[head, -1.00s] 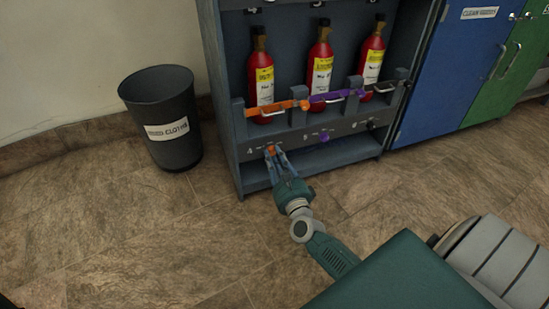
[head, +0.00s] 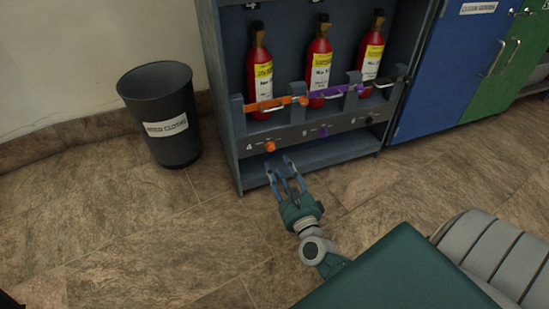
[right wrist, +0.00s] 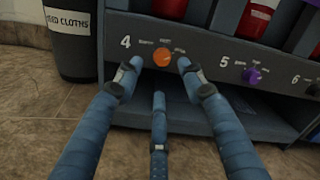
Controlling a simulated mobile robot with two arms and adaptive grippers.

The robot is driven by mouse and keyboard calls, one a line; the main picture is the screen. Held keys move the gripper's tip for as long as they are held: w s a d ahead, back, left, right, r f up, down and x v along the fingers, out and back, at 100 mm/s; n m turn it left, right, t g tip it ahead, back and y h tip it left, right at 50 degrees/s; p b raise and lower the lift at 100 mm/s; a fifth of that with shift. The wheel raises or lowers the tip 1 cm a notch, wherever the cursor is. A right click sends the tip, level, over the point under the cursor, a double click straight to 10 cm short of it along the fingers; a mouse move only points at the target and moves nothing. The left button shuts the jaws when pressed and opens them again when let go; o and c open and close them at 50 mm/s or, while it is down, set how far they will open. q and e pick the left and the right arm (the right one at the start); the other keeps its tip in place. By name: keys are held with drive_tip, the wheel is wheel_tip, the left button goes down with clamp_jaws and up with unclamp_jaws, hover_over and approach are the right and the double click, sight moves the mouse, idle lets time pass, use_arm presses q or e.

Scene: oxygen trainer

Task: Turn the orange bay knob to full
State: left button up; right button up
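The orange bay knob (head: 270,147) sits on the grey front panel of the rack, beside the number 4. It also shows in the right wrist view (right wrist: 162,57), with small print around it that is too blurred to read. My right gripper (head: 280,165) is open and empty, just in front of and below the knob. In the right wrist view its fingers (right wrist: 156,72) stand apart, with the knob showing between the upper two tips and not gripped. The knob's pointer is too small to read. My left gripper is not in view.
A purple knob (head: 323,132) and a black knob (head: 369,120) sit further right on the panel. Red bottles (head: 262,75) stand above behind coloured latches. A dark bin (head: 165,115) stands left of the rack. Floor in front is clear.

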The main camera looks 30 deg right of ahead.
drive_tip(key=v, duration=0.5)
idle(0.4)
